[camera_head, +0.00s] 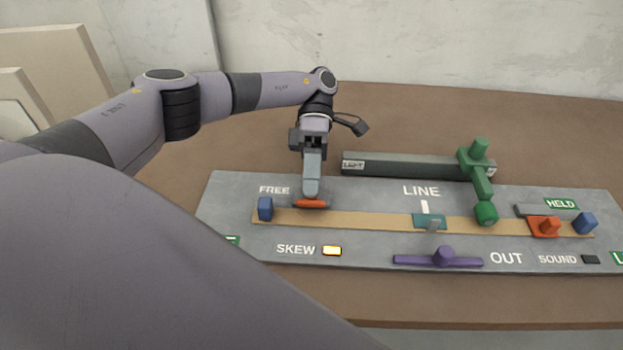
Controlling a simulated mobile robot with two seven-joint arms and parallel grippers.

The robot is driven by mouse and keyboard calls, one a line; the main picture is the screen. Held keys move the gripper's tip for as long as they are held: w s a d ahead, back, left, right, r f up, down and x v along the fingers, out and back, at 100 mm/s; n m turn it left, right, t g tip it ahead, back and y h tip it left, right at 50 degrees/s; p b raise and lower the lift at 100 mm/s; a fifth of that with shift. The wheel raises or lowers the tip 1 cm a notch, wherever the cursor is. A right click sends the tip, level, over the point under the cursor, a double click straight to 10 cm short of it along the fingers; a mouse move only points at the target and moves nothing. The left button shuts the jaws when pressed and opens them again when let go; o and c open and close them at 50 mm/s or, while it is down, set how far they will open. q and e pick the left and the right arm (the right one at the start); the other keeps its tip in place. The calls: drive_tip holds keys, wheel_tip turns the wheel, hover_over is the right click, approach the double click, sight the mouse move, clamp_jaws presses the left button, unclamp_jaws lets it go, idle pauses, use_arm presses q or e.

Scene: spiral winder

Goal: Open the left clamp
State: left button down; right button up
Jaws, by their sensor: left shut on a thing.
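My left gripper (311,190) points down over the left part of the grey panel (370,194), with its fingers at an orange piece. This orange piece (310,203) looks like the left clamp. It sits at the upper edge of the tan strip, just right of a blue block (265,208) and below the FREE label (274,190). The gripper is shut on it and hides most of it. A matching orange clamp (544,227) stands at the right end, below a green HELD label (561,204). My right gripper is not in view.
A green post and arm (480,165) stand on a dark bar (405,165) behind the panel. A teal piece (428,222) sits below LINE. A purple handle (440,258) is at the front. The SKEW lamp (332,251) is lit; the SOUND lamp (591,259) is dark.

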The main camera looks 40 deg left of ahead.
use_arm(q)
drive_tip(key=shift+r, duration=0.1)
drive_tip(key=c, duration=1.1)
unclamp_jaws()
drive_tip(key=shift+c, duration=0.2)
drive_tip(key=shift+o, duration=0.7)
wheel_tip(320, 180, up, 10)
drive_tip(key=shift+f+p, duration=0.15)
drive_tip(key=shift+p, duration=0.95)
wheel_tip(320, 180, up, 10)
drive_tip(key=p, duration=0.4)
drive_tip(key=shift+o, duration=0.2)
